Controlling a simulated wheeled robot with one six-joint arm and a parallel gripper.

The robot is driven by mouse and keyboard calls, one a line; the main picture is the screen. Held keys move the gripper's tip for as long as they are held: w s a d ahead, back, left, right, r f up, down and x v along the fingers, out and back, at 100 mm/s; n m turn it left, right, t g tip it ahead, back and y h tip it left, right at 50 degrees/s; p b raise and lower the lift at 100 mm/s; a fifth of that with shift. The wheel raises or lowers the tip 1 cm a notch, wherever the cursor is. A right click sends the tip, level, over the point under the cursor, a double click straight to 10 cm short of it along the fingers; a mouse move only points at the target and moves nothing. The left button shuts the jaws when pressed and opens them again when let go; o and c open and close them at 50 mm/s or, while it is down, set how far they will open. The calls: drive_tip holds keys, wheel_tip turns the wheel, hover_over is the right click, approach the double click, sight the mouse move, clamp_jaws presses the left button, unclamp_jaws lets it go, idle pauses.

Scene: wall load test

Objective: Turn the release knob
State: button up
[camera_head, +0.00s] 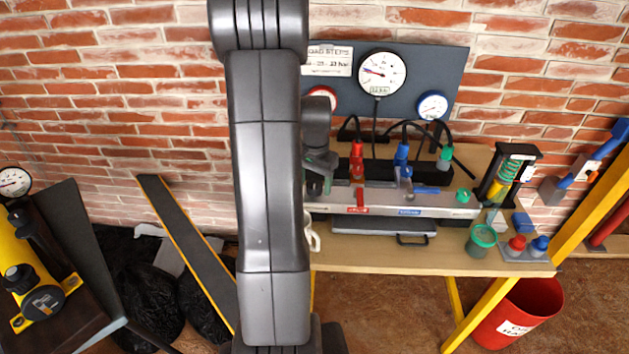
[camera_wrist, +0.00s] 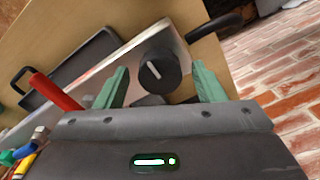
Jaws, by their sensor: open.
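The black round knob (camera_wrist: 158,72) with a white pointer line sits on a silver bar in the wrist view. The silver bar also shows on the bench in the head view (camera_head: 385,199); its knob end is hidden there behind my arm and gripper. My gripper (camera_wrist: 160,68) is open, with one green finger on each side of the knob and a visible gap to each. I cannot tell how deep the fingers reach. In the head view my gripper (camera_head: 322,172) is over the left end of the bar.
Red (camera_head: 357,160), blue (camera_head: 402,155) and green (camera_head: 445,157) hose fittings stand behind the bar. A grey tray (camera_head: 375,226) lies in front of it. A red lever (camera_wrist: 55,92) and a black handle (camera_wrist: 215,27) flank the knob. Gauges hang on a wall panel (camera_head: 445,75).

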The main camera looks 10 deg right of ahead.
drive_tip(key=shift+c, duration=0.2)
drive_tip(key=c, duration=0.9)
drive_tip(key=shift+c, duration=0.2)
drive_tip(key=shift+n, duration=0.3)
drive_tip(key=n, duration=0.3)
drive_tip(key=shift+n, duration=0.3)
drive_tip(key=n, duration=0.4)
drive_tip(key=shift+n+b, duration=0.3)
drive_tip(key=shift+b, duration=0.1)
drive_tip(key=n, duration=0.4)
drive_tip(key=shift+w+n, duration=0.1)
drive_tip(key=shift+n, duration=2.4)
